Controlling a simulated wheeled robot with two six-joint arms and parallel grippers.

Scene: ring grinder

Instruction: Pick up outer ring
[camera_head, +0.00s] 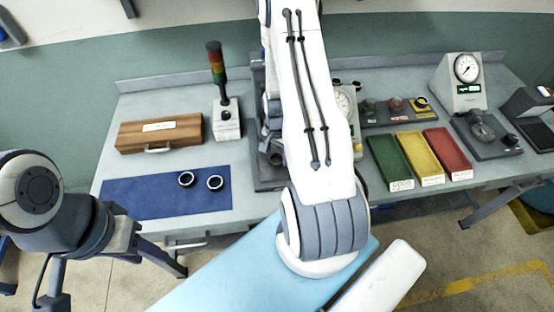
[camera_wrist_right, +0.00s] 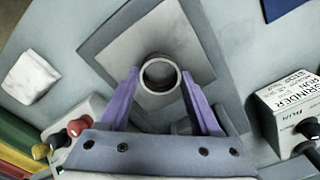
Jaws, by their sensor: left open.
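In the right wrist view, a grey metal ring (camera_wrist_right: 160,73) lies with its open bore facing the camera, over a pale square plate (camera_wrist_right: 122,52). My right gripper (camera_wrist_right: 160,74) is open, with a purple finger on each side of the ring; small gaps seem to show. I cannot tell its height above the ring. In the head view my right arm hides this spot. Two dark-edged rings, a left one (camera_head: 186,187) and a right one (camera_head: 215,189), lie on the blue mat (camera_head: 135,198). My left gripper (camera_head: 122,240) is open and empty at the left, before the table's front edge.
A wooden box (camera_head: 160,134) and a signal tower (camera_head: 217,75) stand behind the mat. Green, yellow and red trays (camera_head: 447,150) and a dial gauge (camera_head: 463,82) are at the right. In the wrist view, a labelled grinder box (camera_wrist_right: 290,105) and a knob panel (camera_wrist_right: 75,127) flank the gripper.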

